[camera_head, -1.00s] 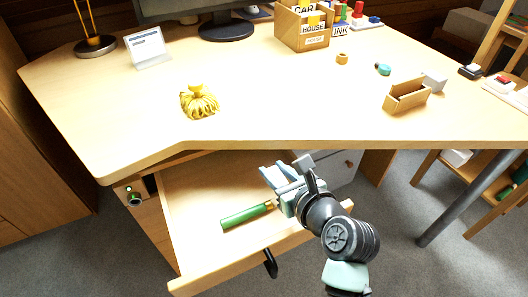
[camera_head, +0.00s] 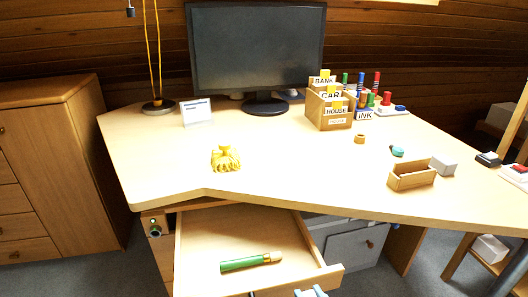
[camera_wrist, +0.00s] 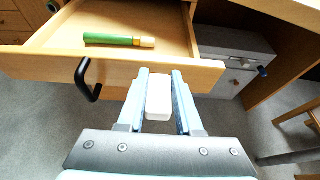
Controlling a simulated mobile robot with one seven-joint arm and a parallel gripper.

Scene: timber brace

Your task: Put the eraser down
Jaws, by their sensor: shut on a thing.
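My gripper (camera_wrist: 160,80) is shut on a white eraser (camera_wrist: 158,98), a small block with rounded edges held between the two pale blue fingers in the wrist view. It is in front of the open drawer's front panel (camera_wrist: 205,76), with the grey floor below in that view.
The open drawer (camera_head: 215,240) holds a green-handled tool (camera_head: 240,264); the rest of its floor is bare. On the desk (camera_head: 290,180) are a yellow bunched object (camera_head: 226,158), a wooden box (camera_head: 411,178) and a monitor (camera_head: 255,50). The desk's front middle is clear.

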